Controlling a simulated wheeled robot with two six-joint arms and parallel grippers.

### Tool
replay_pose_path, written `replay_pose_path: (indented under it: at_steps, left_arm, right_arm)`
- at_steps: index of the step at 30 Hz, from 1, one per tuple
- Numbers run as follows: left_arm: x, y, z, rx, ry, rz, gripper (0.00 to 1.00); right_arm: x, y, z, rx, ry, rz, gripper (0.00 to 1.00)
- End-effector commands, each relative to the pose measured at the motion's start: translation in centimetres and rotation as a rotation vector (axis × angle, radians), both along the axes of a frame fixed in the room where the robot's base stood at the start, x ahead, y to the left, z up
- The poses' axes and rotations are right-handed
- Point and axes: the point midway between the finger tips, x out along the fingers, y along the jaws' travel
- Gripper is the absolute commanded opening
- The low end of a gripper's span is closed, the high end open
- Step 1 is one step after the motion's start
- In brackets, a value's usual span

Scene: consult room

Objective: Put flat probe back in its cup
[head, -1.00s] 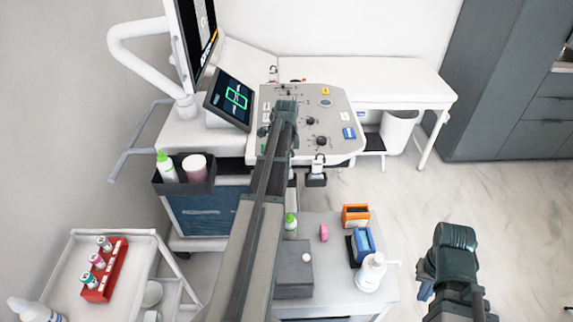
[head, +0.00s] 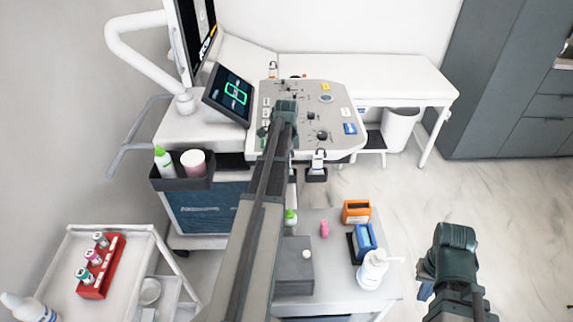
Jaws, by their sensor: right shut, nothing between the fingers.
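A white probe (head: 319,157) stands in a dark cup (head: 316,175) on the front edge of the ultrasound console (head: 338,140). I cannot tell whether it is the flat probe. Another dark cup (head: 292,176) beside it is mostly hidden by my left arm.
A grey side cart (head: 338,224) in front holds a pump bottle (head: 372,270), blue box (head: 364,238), orange box (head: 356,211) and grey box (head: 297,262). A white trolley (head: 70,255) with a red rack (head: 101,266) stands left. Floor is clear at right.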

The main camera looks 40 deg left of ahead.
Motion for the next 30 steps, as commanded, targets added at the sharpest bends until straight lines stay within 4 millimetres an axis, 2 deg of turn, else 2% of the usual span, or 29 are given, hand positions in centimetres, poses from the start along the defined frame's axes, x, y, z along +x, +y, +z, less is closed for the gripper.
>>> replay_pose_path:
  at_steps: [22,23,28,30]
  left_arm:
    - [0.00,0.00,-0.47,0.000,0.000,0.000,0.00]
    - [0.00,0.00,-0.47,0.000,0.000,0.000,0.36]
    - [0.00,0.00,-0.47,0.000,0.000,0.000,0.66]
    - [0.00,0.00,-0.48,0.000,0.000,0.000,0.66]
  right_arm:
    - [0.00,0.00,-0.47,0.000,0.000,0.000,0.00]
    - [0.00,0.00,-0.47,0.000,0.000,0.000,0.00]
    - [0.00,0.01,-0.47,0.000,0.000,0.000,0.00]
    - [0.00,0.00,-0.47,0.000,0.000,0.000,0.00]
